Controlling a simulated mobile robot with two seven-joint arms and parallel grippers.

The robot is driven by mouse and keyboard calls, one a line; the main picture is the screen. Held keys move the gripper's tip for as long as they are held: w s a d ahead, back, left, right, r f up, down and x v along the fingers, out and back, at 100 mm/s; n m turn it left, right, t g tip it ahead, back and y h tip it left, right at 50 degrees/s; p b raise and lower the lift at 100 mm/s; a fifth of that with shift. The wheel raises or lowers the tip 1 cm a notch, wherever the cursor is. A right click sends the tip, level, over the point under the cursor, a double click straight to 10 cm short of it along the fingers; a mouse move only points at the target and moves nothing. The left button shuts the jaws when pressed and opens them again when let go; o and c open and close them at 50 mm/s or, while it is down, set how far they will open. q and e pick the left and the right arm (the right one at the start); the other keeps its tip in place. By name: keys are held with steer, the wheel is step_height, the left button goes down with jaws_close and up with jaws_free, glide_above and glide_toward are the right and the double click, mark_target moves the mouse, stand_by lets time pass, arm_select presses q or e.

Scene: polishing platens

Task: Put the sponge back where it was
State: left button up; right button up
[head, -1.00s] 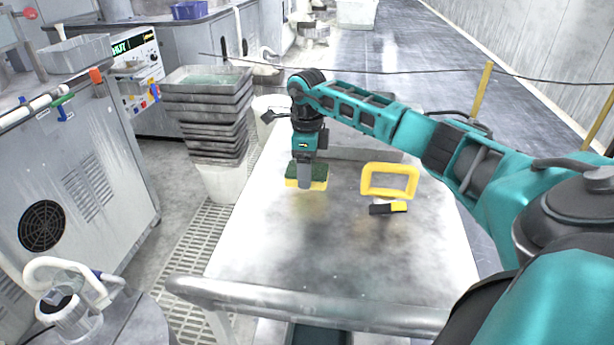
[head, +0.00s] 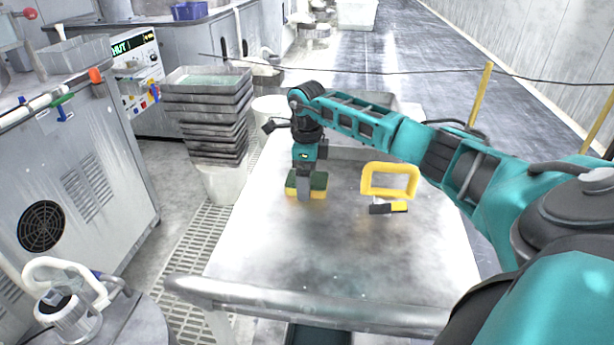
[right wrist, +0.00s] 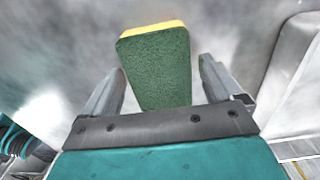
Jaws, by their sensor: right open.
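The sponge (head: 318,183), green on top with a yellow lower layer, sits on the grey metal table (head: 270,245), left of the yellow frame. In the right wrist view the sponge (right wrist: 160,65) lies green face up between the fingers, with a gap on both sides. My right gripper (head: 304,194) points down over the sponge and is open; its two spread fingers also show in the right wrist view (right wrist: 157,85). In the head view the gripper hides the middle of the sponge. My left gripper is not in view.
A yellow rectangular frame (head: 390,193) stands on the table to the right, with a black-and-yellow piece (head: 388,208) at its foot. A stack of grey trays (head: 205,120) stands left of the table. The near part of the tabletop is clear.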

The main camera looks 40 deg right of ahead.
step_height(320, 180, up, 12)
steer(key=p, duration=0.1)
steer(key=shift+r, duration=0.15)
stand_by(0.7)
